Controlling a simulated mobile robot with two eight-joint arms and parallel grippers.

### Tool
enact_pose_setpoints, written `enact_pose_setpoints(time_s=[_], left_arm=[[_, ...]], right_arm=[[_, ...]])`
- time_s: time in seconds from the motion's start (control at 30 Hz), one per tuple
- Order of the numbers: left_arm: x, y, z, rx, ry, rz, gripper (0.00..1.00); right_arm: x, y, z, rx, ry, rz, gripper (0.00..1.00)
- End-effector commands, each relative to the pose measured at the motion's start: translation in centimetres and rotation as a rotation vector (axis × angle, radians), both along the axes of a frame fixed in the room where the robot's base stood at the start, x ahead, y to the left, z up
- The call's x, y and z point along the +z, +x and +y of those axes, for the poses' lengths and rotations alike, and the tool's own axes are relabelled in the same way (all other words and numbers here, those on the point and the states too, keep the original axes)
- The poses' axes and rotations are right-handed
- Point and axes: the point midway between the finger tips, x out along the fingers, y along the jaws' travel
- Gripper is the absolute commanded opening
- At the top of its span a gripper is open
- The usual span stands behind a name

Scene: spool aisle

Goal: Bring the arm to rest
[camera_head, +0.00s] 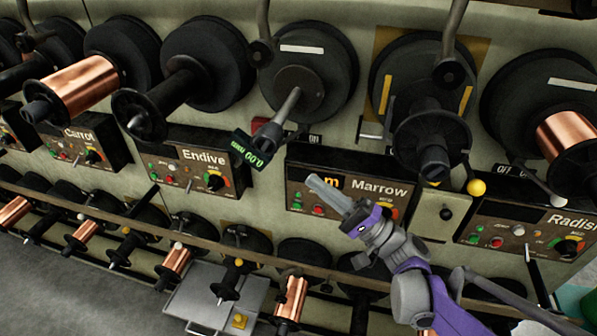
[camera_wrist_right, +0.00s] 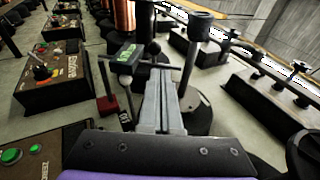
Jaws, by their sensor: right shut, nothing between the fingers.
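My right gripper (camera_head: 324,188) is in front of the Marrow panel (camera_head: 352,196) in the head view, its purple and grey arm coming up from the lower right. The grey fingers are together with nothing between them. They hide part of the panel's left lettering. In the right wrist view the shut fingers (camera_wrist_right: 160,85) point away from the camera, towards a bare spindle and a small green-lit display (camera_wrist_right: 128,54). I cannot tell whether the fingertips touch anything. My left gripper is not in view.
The bare spindle (camera_head: 283,122) and display (camera_head: 251,151) stick out above and left of the gripper. Copper spools (camera_head: 86,84) and black spindles line the wall. The Endive panel (camera_head: 195,168) is left, the Radish panel (camera_head: 530,232) right. A metal tray (camera_head: 190,300) stands below.

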Motion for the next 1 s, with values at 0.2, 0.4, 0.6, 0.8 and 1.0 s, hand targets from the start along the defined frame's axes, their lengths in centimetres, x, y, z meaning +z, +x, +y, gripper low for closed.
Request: enact_pose_setpoints(time_s=[0.2, 0.4, 0.6, 0.8, 1.0], left_arm=[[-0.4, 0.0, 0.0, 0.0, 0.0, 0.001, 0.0], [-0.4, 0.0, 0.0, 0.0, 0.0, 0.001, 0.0], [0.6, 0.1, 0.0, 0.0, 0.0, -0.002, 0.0], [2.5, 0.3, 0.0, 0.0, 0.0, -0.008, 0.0], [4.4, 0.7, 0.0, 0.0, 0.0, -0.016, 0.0]], right_arm=[[-1.1, -1.2, -2.2, -0.002, 0.0, 0.0, 0.0], [-1.3, -1.6, -2.5, 0.001, -0.003, 0.001, 0.0], [-2.7, -3.0, 0.4, 0.028, -0.174, 0.068, 0.0], [-8.0, -7.5, 3.9, 0.062, -0.612, 0.198, 0.0], [-13.7, -12.7, 2.2, 0.051, -1.09, 0.267, 0.0]])
